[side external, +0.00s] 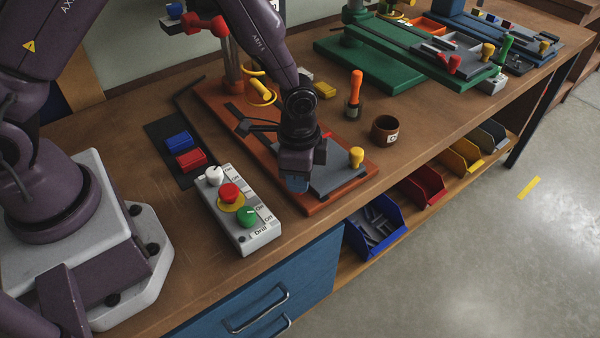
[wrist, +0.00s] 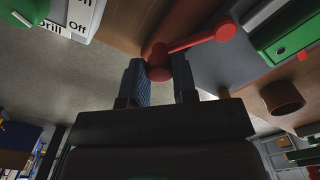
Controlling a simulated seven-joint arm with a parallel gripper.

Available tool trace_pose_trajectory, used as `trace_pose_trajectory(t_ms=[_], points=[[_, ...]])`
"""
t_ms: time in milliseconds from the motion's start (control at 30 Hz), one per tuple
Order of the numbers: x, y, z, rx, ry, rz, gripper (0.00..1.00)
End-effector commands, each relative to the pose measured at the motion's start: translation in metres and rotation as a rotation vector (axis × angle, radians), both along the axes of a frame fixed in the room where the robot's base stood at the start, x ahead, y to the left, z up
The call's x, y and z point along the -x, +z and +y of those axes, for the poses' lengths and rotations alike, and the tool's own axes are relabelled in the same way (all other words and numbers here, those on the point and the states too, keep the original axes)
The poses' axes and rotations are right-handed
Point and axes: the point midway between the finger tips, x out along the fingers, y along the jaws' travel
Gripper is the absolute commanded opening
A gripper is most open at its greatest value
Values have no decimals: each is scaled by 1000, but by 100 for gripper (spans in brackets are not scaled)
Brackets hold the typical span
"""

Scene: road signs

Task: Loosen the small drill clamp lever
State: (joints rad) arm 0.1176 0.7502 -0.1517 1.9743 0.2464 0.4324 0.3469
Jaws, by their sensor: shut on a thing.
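The small drill stands on an orange base (side external: 215,100) with a grey plate (side external: 340,182). Its red clamp lever (wrist: 200,42) shows clearly in the wrist view, with a rounded knob at each end of a thin bar. My gripper (wrist: 159,72) has its two fingers on either side of the nearer red knob and is shut on it. In the side view my gripper (side external: 296,180) hangs low over the grey plate and hides most of the lever. Only a small red bit shows beside my wrist.
A control box (side external: 240,212) with white, red and green knobs stands just left. A yellow knob (side external: 357,157) rises from the plate's right corner. An orange-handled tool (side external: 355,90) and a brown cup (side external: 385,129) stand behind. A green drill base (side external: 400,60) is farther back.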

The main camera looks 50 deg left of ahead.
Motion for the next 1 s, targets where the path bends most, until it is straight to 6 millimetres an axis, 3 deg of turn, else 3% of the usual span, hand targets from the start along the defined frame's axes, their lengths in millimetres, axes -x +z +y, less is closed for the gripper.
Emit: trace_pose_trajectory(t_ms=[167,200,300,667,767,1000], points=[[1,1,0,-2,-3,4,0],[1,1,0,-2,-3,4,31],[1,0,0,-1,-3,3,53],[0,5,0,-1,0,0,53],[-1,18,0,-1,0,-4,53],[-1,71,0,-1,-1,-5,53]])
